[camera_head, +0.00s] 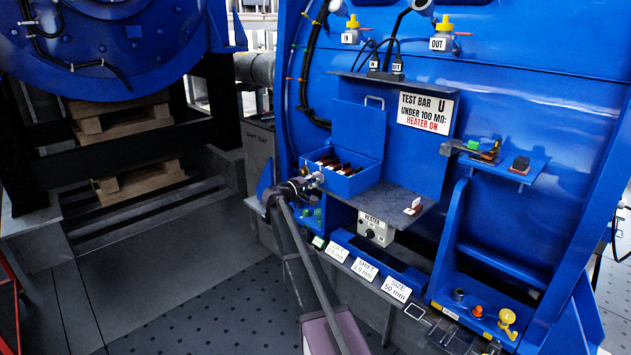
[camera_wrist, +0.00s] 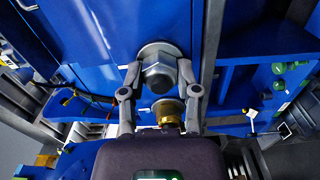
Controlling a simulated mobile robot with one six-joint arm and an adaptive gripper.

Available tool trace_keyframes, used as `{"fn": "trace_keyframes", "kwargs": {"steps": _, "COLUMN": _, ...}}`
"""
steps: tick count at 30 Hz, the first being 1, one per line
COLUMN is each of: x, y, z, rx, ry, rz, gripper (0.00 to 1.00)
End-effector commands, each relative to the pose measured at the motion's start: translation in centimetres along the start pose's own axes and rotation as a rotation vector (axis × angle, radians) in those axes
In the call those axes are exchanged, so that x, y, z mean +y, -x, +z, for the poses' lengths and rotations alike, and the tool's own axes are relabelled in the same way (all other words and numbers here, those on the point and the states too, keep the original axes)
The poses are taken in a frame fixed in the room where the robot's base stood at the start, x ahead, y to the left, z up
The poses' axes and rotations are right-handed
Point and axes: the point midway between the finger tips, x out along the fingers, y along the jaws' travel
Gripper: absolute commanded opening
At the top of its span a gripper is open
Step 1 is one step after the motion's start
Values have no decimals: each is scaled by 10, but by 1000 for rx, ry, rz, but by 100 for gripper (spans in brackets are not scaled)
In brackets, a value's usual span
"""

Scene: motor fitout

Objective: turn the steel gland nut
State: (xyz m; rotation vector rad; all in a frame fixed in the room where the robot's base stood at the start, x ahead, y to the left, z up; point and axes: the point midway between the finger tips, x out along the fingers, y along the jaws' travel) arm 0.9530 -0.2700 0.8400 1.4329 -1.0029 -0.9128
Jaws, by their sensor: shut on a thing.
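The steel gland nut (camera_wrist: 159,74) is a grey hexagonal nut in front of a round washer-like collar on a blue panel in the wrist view. My gripper (camera_wrist: 160,80) has one finger on each side of the nut and is shut on it. A brass-coloured fitting (camera_wrist: 168,112) shows between the fingers, nearer my palm. In the head view my gripper (camera_head: 305,183) is at the left end of the blue box on the machine, and a small bright steel end (camera_head: 319,177) shows there. The rest of the nut is hidden from that side.
The open blue box (camera_head: 358,184) with several dark and red pieces stands close to my gripper. A grey shelf (camera_head: 385,205) and a heater switch box (camera_head: 375,230) lie to the right. Green parts (camera_head: 311,214) sit just below. Open floor (camera_head: 170,270) lies to the left.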

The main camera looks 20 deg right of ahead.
Motion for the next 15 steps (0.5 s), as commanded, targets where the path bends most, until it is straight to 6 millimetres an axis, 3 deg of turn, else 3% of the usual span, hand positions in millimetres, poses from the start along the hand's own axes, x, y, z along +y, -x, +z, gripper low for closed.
{"fn": "trace_keyframes", "kwargs": {"steps": 15, "x": 0, "y": -2, "z": 0, "rx": -1, "ry": -413, "rz": 1, "gripper": 0}}
